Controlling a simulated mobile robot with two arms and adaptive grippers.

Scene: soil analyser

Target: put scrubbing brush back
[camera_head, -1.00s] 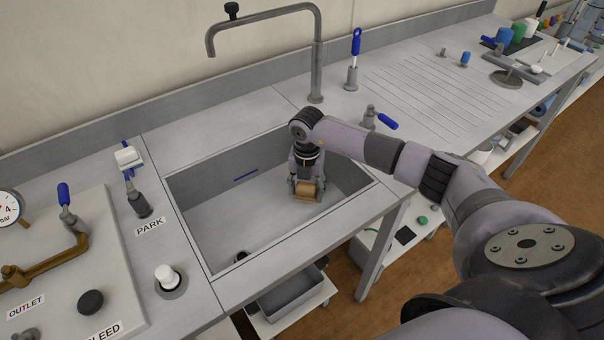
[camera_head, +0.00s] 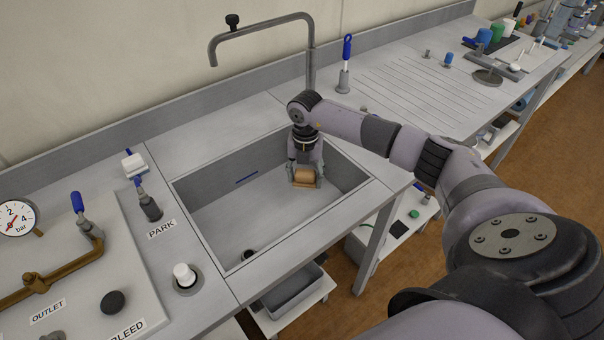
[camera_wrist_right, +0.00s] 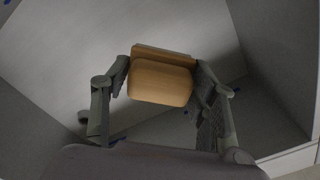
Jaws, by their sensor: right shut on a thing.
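The scrubbing brush, a tan wooden block (camera_head: 304,175), is in the sink's right half, between the fingers of my right gripper (camera_head: 305,178). In the right wrist view its tan face (camera_wrist_right: 160,82) fills the space between the two dark fingers, which are shut on it. The gripper hangs down inside the sink (camera_head: 215,218), below the rim. I cannot tell how far the brush is above the floor. My left gripper is not in view.
A tap (camera_head: 310,60) arches over the sink's back edge. A blue-handled tool stands in a grey holder (camera_head: 343,82) behind the sink. A white-topped cap (camera_head: 183,274) and a valve panel (camera_head: 80,275) lie left. The ribbed drainboard (camera_head: 420,90) is mostly clear.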

